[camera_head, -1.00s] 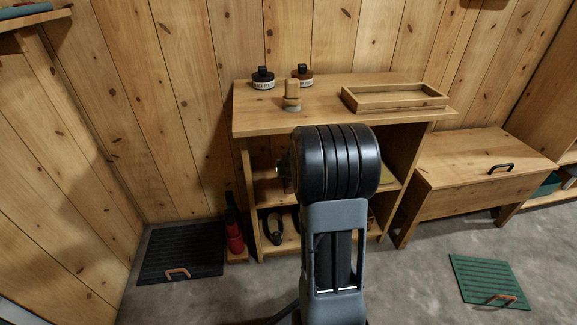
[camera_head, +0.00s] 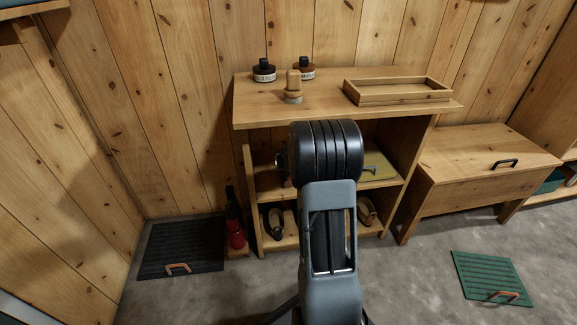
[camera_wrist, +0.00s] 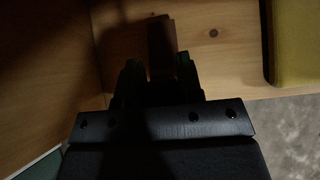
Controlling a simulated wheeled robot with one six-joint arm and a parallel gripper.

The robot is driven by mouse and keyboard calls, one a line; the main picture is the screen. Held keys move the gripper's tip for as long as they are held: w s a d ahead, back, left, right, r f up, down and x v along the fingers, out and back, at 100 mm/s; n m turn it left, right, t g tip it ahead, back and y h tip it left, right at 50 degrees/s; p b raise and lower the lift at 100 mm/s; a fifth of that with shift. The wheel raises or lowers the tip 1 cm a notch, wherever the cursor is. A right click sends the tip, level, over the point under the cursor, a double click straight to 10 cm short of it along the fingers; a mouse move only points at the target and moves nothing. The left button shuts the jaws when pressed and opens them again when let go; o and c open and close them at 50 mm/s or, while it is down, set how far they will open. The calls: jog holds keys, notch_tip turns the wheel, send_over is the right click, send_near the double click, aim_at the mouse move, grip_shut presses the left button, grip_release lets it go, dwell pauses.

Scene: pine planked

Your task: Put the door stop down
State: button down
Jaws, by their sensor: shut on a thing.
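My gripper (camera_wrist: 158,75) is in the dark lower middle of the wrist view. Its two fingers are shut on a dark reddish-brown block, which I take as the door stop (camera_wrist: 160,38). The block stands out beyond the fingertips, over the wooden shelf board (camera_wrist: 225,62). Deep shadow hides whether it touches the board. In the head view my arm hides the gripper, in front of the open middle shelf of the wooden unit (camera_head: 250,112).
A yellow-green flat item (camera_wrist: 296,40) lies on the shelf to the right. A shelf side wall is close on the left. On the unit's top stand two dark-capped jars (camera_head: 264,70), a wooden peg-like piece (camera_head: 293,86) and a shallow tray (camera_head: 398,98).

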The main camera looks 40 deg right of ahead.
jog(key=shift+f+b, duration=0.6)
jog(key=c, duration=0.8)
grip_release()
jog(key=shift+r, duration=0.1)
jog(key=shift+r+p, duration=0.25)
jog(key=shift+p, duration=0.1)
jog(key=shift+p+v, duration=2.75)
jog(key=shift+v, duration=3.5)
jog(key=shift+d+r, duration=0.1)
jog(key=shift+d, duration=0.05)
